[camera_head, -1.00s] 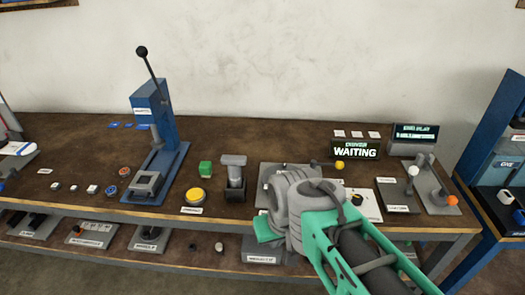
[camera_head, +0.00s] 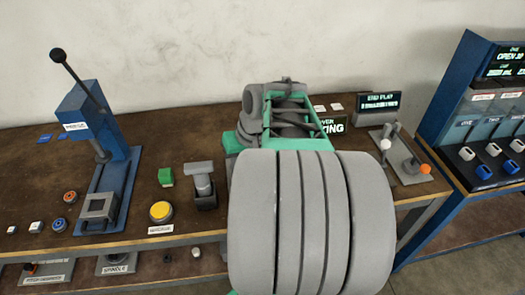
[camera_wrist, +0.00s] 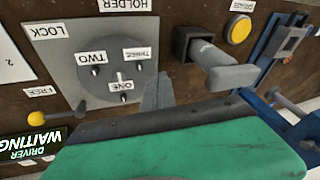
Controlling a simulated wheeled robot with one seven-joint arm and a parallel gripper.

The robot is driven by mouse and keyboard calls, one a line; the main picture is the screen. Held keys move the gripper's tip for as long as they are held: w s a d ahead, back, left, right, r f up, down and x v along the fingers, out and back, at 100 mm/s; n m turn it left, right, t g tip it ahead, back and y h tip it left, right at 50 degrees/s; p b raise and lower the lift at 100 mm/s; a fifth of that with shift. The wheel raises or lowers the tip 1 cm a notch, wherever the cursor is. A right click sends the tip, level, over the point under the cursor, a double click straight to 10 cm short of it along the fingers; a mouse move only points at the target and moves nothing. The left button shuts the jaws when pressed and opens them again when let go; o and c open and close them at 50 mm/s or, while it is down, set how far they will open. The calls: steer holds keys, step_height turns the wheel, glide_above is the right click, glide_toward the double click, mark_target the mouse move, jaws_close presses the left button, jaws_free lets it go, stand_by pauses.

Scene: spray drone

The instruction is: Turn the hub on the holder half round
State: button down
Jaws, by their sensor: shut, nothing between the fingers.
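In the wrist view, the holder (camera_wrist: 65,68) is a flat grey plate with HOLDER and LOCK labels. On it sits the round grey hub (camera_wrist: 110,70), with small pegs and labels ONE, TWO and THREE. The ONE label lies toward the bottom of the picture. A lever with a yellow knob (camera_wrist: 37,117) is beside the plate, near the FREE label. My gripper (camera_wrist: 157,85) is shut and empty, its grey tip close to the hub's right side; I cannot tell whether they touch. In the head view my arm hides the holder, the hub and the gripper tips.
A grey T-shaped handle on a dark block (camera_head: 204,188) and a yellow button (camera_head: 161,212) stand left of my arm. A blue press (camera_head: 98,150) is further left. The END PLAY display (camera_head: 378,107) and an orange-tipped stand (camera_head: 415,165) are at the right.

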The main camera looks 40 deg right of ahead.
steer(key=s+d+r+m+t, duration=0.1)
steer(key=s+d+t, duration=0.15)
steer(key=d, duration=0.55)
steer(key=s+d+r+m+t, duration=0.15)
steer(key=s+d, duration=0.25)
steer(key=d, duration=0.5)
steer(key=shift+n+g+y, duration=0.4)
steer(key=shift+n, duration=0.05)
steer(key=x, duration=0.4)
steer(key=p+x, duration=0.1)
steer(key=x, duration=0.4)
steer(key=shift+s+a, duration=0.1)
steer(key=shift+a, duration=0.15)
steer(key=w+a, duration=0.1)
steer(key=w+a+p, duration=0.1)
steer(key=a, duration=0.1)
steer(key=shift+w+f, duration=0.15)
steer(key=shift+f, duration=0.05)
steer(key=shift+w+a+f, duration=0.1)
steer(key=shift+w+a, duration=0.05)
steer(key=shift+w, duration=0.05)
